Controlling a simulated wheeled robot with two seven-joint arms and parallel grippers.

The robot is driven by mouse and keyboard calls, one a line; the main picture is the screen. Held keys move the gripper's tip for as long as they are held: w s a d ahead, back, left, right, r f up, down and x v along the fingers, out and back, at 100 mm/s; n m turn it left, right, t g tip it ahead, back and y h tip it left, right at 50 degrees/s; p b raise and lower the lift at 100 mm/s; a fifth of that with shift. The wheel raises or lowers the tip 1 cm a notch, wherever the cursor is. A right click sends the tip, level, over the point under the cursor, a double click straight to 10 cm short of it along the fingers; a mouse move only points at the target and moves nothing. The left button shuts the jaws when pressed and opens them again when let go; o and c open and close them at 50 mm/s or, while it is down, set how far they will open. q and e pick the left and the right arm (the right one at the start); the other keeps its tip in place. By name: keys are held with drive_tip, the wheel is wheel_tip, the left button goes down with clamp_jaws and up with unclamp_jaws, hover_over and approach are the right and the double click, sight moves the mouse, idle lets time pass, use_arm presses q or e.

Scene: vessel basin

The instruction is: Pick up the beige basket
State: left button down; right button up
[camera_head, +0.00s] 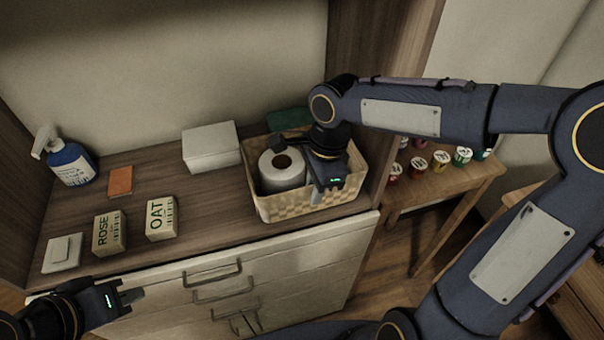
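The beige basket (291,209) stands upright on the wooden counter at its right end, with a checkered weave. A white paper roll (281,170) sits inside it on the left. My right gripper (318,191) reaches over the basket from the right, with its fingers pointing down at the front rim. It hides part of the basket's right inside, and I cannot tell whether the fingers are closed on the rim. My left gripper (138,294) is low at the left, in front of the counter, away from the basket and holding nothing visible; its finger opening is unclear.
On the counter stand a blue spray bottle (70,163), an orange block (120,181), ROSE (108,233) and OAT (161,218) boxes, a white box (211,147) and a white square item (62,252). A green item (288,119) lies behind the basket. A wooden side panel bounds its right.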

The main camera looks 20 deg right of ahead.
clamp_jaws()
